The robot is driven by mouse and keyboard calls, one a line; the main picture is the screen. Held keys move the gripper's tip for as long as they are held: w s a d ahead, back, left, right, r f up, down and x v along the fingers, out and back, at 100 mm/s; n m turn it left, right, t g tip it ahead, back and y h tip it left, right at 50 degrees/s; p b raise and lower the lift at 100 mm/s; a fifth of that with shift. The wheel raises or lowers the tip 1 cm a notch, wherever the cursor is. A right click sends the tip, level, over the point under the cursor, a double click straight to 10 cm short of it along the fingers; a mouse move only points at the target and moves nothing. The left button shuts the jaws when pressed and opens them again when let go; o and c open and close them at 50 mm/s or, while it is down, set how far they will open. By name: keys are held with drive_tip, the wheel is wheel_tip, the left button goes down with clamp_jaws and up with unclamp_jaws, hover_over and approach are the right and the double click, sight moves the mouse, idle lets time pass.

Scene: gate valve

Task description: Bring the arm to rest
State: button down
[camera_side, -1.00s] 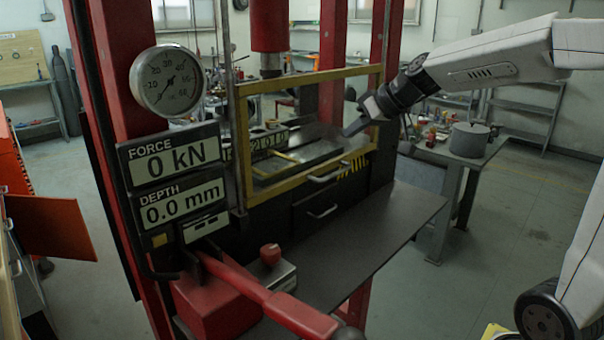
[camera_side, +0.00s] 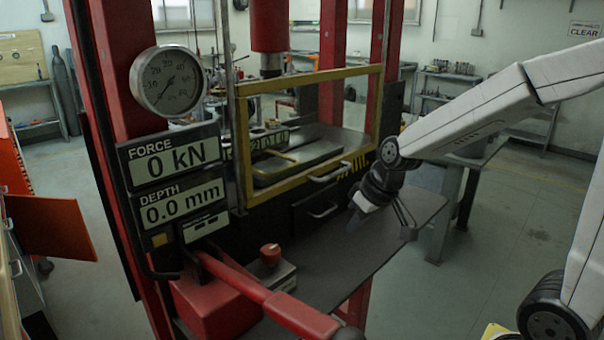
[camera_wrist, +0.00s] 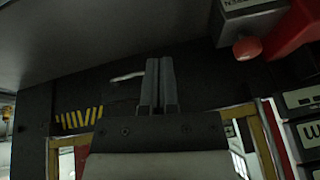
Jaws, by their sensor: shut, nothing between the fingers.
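My gripper (camera_side: 408,232) hangs in front of the press, low over the right part of the dark shelf. Its fingers point down in the side view. In the wrist view the two grey fingers of my gripper (camera_wrist: 158,64) lie side by side, shut, with nothing between them. The press has a yellow-framed guard window (camera_side: 313,76) and a red ram (camera_side: 268,25) above. Its displays read 0 kN (camera_side: 172,162) and 0.0 mm (camera_side: 182,203). My gripper is outside the guard and appears to touch nothing.
The dark shelf (camera_side: 340,250) runs under my gripper. A red lever (camera_side: 262,297) and a box with a red knob (camera_side: 270,254) are at its left. The floor (camera_side: 510,240) to the right is open.

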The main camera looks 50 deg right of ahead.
drive_tip(key=s+a+f+n+g+h, duration=0.1)
drive_tip(key=s+a+f, duration=0.3)
drive_tip(key=s+f, duration=0.3)
drive_tip(key=shift+s+f+g, duration=0.2)
drive_tip(key=shift+f+g, duration=0.2)
drive_tip(key=shift+f, duration=0.45)
